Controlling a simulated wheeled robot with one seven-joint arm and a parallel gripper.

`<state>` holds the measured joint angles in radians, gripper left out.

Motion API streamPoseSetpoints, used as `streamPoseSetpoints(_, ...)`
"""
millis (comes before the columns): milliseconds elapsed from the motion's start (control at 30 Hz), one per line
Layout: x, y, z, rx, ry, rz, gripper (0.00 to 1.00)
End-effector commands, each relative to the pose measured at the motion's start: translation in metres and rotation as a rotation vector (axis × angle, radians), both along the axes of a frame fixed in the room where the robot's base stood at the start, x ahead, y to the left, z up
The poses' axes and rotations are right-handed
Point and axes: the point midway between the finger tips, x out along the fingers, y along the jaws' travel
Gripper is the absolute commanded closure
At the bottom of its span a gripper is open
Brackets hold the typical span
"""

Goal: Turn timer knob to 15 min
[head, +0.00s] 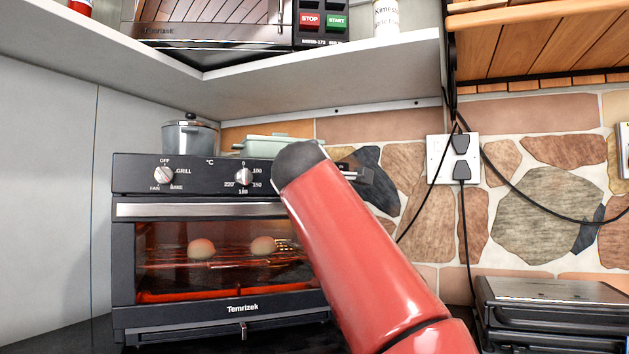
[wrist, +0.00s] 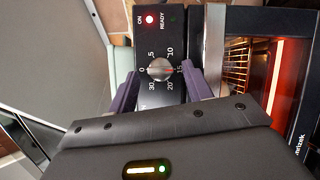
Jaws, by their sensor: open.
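The timer knob (wrist: 160,69) is a round silver dial on the oven's black panel, seen in the wrist view. Numbers from 0 to 30 ring it. A thin reddish mark on it seems to point right, toward the 15, but it is small. My gripper (wrist: 160,80) is open, its two purple fingers on either side of the knob; I cannot tell whether they touch it. The black toaster oven (head: 220,210) stands on the counter in the head view, glowing inside. There my red arm covers the timer knob and most of the gripper.
Two other knobs, the function knob (head: 163,175) and the temperature knob (head: 244,176), sit left of my arm. A pot (head: 190,138) and a pale green dish (head: 270,145) stand on the oven. A shelf (head: 330,85) hangs above. A black grill (head: 550,315) is at right.

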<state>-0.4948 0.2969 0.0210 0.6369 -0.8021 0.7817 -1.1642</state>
Motion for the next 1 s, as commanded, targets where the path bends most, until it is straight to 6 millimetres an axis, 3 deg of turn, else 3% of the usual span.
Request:
streamPoseSetpoints(200,-0.039,0.001,-0.004,0.0,-0.003,0.003,0.5)
streamPoseSetpoints(400,-0.064,0.001,-0.003,0.0,-0.002,0.001,0.5)
streamPoseSetpoints(1000,-0.069,0.001,-0.002,0.0,-0.001,0.0,0.5)
